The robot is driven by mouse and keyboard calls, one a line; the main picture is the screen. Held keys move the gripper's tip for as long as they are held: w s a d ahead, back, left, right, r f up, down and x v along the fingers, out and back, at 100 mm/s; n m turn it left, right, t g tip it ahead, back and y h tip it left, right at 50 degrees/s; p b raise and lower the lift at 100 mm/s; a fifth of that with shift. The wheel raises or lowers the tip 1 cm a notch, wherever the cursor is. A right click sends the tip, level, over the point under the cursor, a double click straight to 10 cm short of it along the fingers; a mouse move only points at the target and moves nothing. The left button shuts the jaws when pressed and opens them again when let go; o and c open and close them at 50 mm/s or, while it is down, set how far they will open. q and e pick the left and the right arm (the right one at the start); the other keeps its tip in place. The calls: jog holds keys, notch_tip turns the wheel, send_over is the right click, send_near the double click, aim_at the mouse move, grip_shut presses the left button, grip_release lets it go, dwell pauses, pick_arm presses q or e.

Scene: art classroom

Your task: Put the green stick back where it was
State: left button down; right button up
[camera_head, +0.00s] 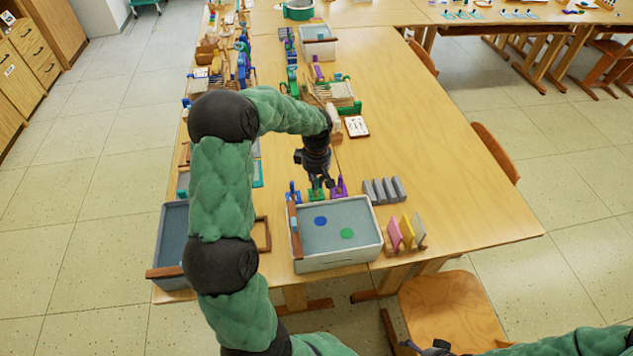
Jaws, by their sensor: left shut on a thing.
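My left gripper (322,181) points down just behind the grey-white tray and is shut on a thin green stick (316,184), which is small and partly hidden by the fingers. The stick is at a green stand, between a blue stand (294,193) on the left and a purple one (339,188) on the right. I cannot tell whether the stick touches or sits in its stand. My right gripper (436,346) shows only as a dark part at the bottom edge, and its fingers are unclear.
The tray (372,248) has a blue and a green disc inside. Grey blocks (384,190) and a rack of coloured cards (406,234) stand to its right. A blue-grey bin (172,231) is at left. The table's right side (460,190) is clear.

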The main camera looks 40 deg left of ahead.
pick_arm(q)
jog(key=c, duration=1.3)
grip_release()
jog(key=shift+f, duration=0.1)
notch_tip(320, 180, up, 12)
jog(key=p, duration=0.3)
jog(key=shift+p, duration=0.35)
jog(key=shift+r, duration=0.2)
